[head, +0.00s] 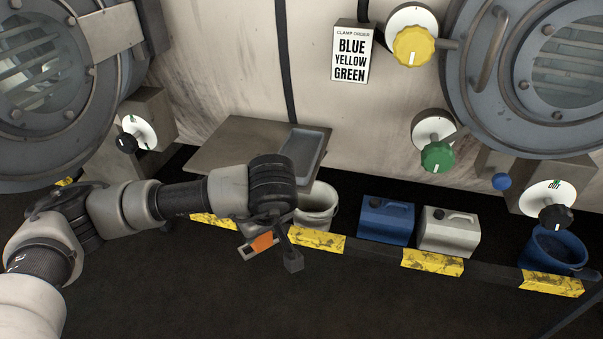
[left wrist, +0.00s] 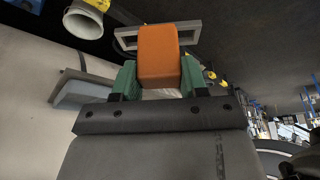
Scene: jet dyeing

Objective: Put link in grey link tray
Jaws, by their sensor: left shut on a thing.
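The link has an orange block (head: 264,241) and a grey rectangular frame. My left gripper (head: 276,234) is shut on the orange block, holding the link in the air in front of the shelf. In the left wrist view the orange block (left wrist: 159,55) sits between the green finger pads, and the grey frame (left wrist: 127,38) shows behind it. The grey link tray (head: 306,152) is shallow and lies on the right part of the brown shelf, beyond my gripper. It also shows in the left wrist view (left wrist: 85,93), apart from the link. My right gripper is not in view.
The brown shelf (head: 228,148) is bare left of the tray. A white bucket (head: 316,203), a blue canister (head: 386,220), a white canister (head: 448,232) and a blue bucket (head: 553,250) stand on the floor along the wall. Knobs project from the wall above.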

